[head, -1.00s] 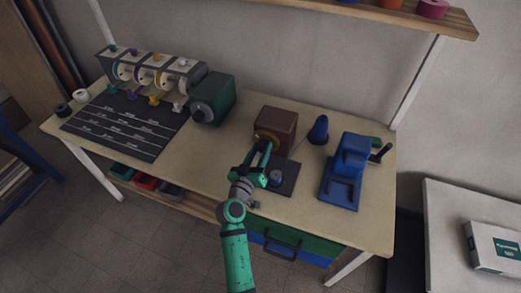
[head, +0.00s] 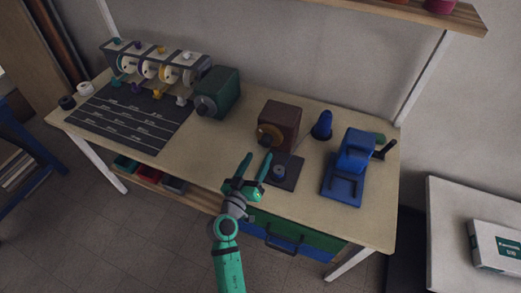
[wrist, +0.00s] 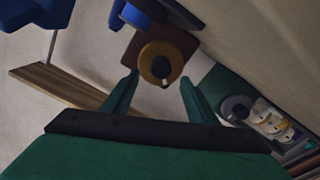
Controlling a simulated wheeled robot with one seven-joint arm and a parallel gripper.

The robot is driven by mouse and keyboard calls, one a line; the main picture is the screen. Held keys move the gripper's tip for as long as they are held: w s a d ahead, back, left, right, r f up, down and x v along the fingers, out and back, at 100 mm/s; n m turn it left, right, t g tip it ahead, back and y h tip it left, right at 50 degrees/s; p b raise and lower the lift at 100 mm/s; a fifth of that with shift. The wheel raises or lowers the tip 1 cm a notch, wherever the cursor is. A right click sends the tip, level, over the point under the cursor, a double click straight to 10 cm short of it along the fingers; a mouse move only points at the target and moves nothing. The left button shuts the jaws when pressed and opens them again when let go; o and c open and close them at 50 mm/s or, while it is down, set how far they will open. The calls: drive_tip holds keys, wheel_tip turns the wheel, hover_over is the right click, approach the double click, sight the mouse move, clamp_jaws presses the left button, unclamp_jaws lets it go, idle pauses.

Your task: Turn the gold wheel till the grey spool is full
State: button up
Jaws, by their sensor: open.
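The gold wheel (head: 268,137) is on the front of a brown box (head: 281,120) on the bench. In the wrist view the gold wheel (wrist: 148,62) shows face on, with a dark hub and a small pale mark. My gripper (head: 257,156) is open and empty, in front of the wheel and apart from it. In the wrist view the wheel lies ahead, between the open fingers (wrist: 159,80). A small blue-grey spool (head: 279,172), seemingly the grey spool, stands on a dark plate (head: 291,182) before the box. How full it is cannot be told.
A green box (head: 217,91) with a dark round front stands left of the brown box. A blue cone (head: 322,126) and blue device (head: 347,170) with a lever stand right. A spool rack (head: 155,66) and dark mat (head: 128,120) occupy the left. Bare bench lies left of my gripper.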

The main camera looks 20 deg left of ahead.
drive_tip(key=shift+s+a, duration=0.15)
drive_tip(key=shift+s, duration=1.6)
drive_tip(key=shift+w, duration=0.1)
